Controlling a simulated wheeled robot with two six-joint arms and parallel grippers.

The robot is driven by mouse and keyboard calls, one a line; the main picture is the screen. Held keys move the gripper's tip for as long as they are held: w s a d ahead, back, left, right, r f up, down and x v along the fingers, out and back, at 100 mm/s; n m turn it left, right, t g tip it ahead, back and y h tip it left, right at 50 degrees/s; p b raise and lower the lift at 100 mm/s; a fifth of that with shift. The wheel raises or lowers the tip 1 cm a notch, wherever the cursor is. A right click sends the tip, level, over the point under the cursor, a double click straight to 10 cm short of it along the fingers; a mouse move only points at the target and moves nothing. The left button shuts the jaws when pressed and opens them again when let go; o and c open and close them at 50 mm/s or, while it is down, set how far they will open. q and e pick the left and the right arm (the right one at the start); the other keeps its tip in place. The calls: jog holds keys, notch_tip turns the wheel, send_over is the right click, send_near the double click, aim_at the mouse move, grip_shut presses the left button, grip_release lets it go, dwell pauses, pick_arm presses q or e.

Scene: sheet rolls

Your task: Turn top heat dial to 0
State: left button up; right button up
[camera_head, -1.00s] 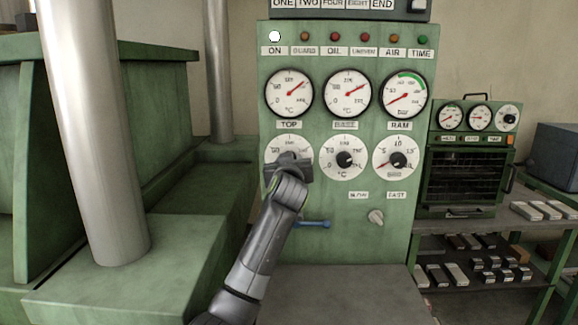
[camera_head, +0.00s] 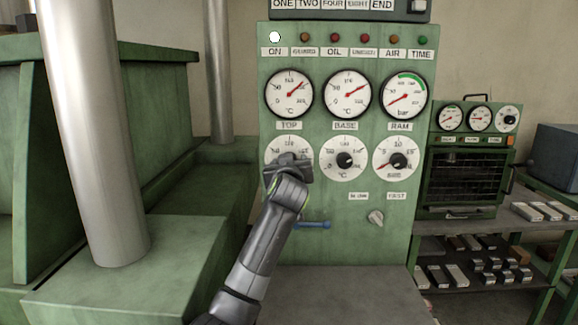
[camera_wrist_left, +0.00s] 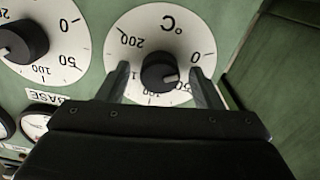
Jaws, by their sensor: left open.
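The top heat dial (camera_head: 271,153) is the left one in the lower row on the green panel (camera_head: 335,225); my left gripper (camera_head: 291,168) hides most of it in the head view. The left wrist view shows its white face (camera_wrist_left: 142,22) upside down, with a black knob (camera_wrist_left: 160,68). The knob's pale mark points to the lower right, near the 50 side, away from 0. My left gripper (camera_wrist_left: 160,78) is open, one finger on each side of the knob; contact cannot be told. My right gripper is not in view.
The base dial (camera_head: 344,159) and another dial (camera_head: 396,159) sit to the right. Three gauges are above, the top one (camera_head: 289,93) over my gripper. A blue lever (camera_head: 313,225) and a small switch (camera_head: 376,217) lie below. A metal column (camera_head: 92,130) stands left.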

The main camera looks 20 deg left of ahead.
pick_arm(q)
jog(key=shift+s, duration=0.15)
jog(key=b+v, duration=0.3)
jog(key=v, duration=1.4)
jog(key=shift+d, duration=0.1)
